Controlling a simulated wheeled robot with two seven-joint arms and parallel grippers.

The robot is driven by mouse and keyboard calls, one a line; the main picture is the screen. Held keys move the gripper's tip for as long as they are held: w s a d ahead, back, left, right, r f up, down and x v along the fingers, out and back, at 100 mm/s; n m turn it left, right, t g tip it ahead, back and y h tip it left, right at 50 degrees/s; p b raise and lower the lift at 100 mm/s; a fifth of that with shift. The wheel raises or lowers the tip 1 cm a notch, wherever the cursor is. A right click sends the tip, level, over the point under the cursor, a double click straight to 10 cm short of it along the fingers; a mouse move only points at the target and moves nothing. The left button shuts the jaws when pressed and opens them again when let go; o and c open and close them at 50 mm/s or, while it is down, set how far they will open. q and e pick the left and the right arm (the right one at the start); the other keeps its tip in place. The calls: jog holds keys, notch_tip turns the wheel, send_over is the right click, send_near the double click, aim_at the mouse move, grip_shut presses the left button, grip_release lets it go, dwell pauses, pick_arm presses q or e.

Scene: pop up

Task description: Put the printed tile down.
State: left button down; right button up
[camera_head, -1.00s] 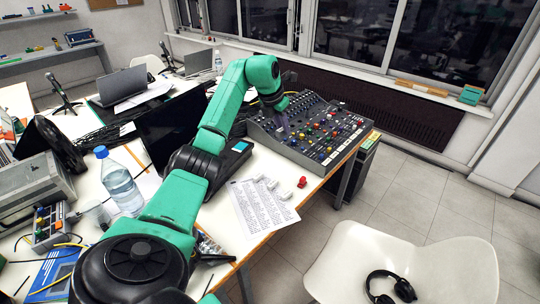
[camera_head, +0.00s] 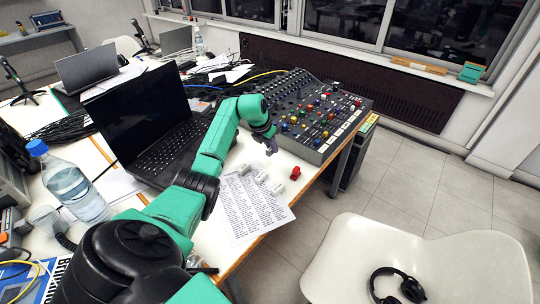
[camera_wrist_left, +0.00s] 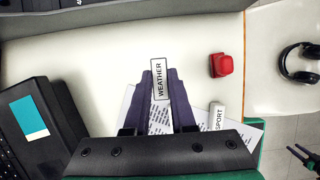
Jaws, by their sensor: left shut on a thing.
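My left gripper (camera_head: 271,150) is shut on a white printed tile (camera_wrist_left: 160,80) reading WEATHER. In the left wrist view the tile stands upright in the picture between the two dark fingers (camera_wrist_left: 160,97). In the head view the gripper is over the white table (camera_head: 222,235), in front of the mixing console; the held tile is hard to make out there. Whether the tile touches the table I cannot tell.
A printed sheet (camera_head: 250,212) lies below the gripper, with white tiles (camera_head: 261,177) on or near it, one reading SPORT (camera_wrist_left: 217,117). A red block (camera_head: 295,173) is to their right. The console (camera_head: 318,110) is behind; a laptop (camera_head: 150,115) is left. Bare tabletop shows around the tile.

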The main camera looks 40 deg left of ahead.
aim_at(271, 165)
pick_arm(q)
notch_tip(271, 165, down, 6)
jog(key=shift+r, duration=0.1)
jog(key=shift+f, duration=0.25)
pick_arm(e)
jog(key=shift+w+a, duration=0.2)
jog(key=shift+a, duration=0.15)
pick_arm(q)
jog(key=shift+f, duration=0.1)
jog(key=c, duration=0.8)
grip_release()
jog(key=shift+o, duration=0.2)
pick_arm(e)
jog(key=shift+f, duration=0.1)
